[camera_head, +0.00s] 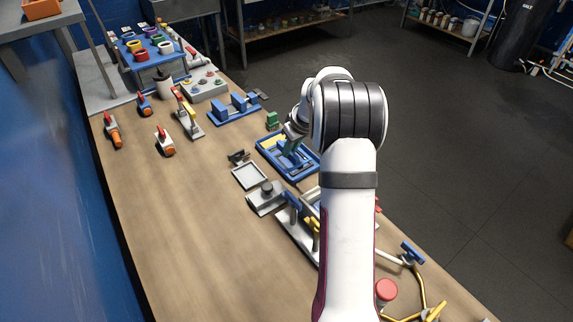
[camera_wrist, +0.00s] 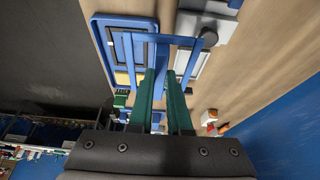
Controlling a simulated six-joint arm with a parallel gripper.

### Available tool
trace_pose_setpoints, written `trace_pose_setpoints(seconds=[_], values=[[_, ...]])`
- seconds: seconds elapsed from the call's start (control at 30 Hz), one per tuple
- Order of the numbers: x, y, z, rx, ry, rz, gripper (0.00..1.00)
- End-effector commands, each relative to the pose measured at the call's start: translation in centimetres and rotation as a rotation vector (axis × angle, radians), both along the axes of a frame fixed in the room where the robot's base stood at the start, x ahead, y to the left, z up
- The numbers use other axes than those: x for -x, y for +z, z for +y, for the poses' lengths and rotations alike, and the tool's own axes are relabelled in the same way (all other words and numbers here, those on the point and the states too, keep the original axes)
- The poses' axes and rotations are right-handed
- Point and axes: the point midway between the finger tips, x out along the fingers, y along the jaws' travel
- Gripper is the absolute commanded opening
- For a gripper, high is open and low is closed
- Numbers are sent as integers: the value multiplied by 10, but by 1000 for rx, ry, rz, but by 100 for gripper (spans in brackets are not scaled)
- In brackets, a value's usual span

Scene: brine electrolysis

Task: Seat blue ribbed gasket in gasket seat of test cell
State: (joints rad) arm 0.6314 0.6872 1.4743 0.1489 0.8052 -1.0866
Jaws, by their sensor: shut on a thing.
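My gripper (camera_wrist: 162,80) has green fingers and is shut on a blue frame-like piece, which I take to be the blue ribbed gasket (camera_wrist: 160,58). Its bars spread to both sides beyond the fingertips in the wrist view. Its ribs are too small to make out. In the head view my gripper (camera_head: 291,146) is over the blue tray (camera_head: 262,151), and the gasket cannot be told from the tray there. The tray also shows behind the gasket in the wrist view (camera_wrist: 97,50). A fixture with blue and yellow clamp handles (camera_head: 290,228), possibly the test cell, is partly hidden by my arm.
A small framed grey plate (camera_head: 249,177) and a grey block with a dark knob (camera_head: 265,198) stand left of my arm. A blue stand (camera_head: 235,108) is beyond the tray. The table's front left is clear.

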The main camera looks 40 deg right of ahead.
Motion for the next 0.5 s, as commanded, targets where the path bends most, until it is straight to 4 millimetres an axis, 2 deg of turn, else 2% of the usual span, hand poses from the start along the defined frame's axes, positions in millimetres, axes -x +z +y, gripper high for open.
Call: trace_pose_setpoints(seconds=[0.17,0.27,0.33,0.4,0.5], values=[[57,18,-31,3,-10,13,0],[105,31,-47,3,-12,20,0],[145,40,-54,2,-14,23,0],[186,49,-57,0,-15,23,0],[235,58,-52,-3,-14,16,0]])
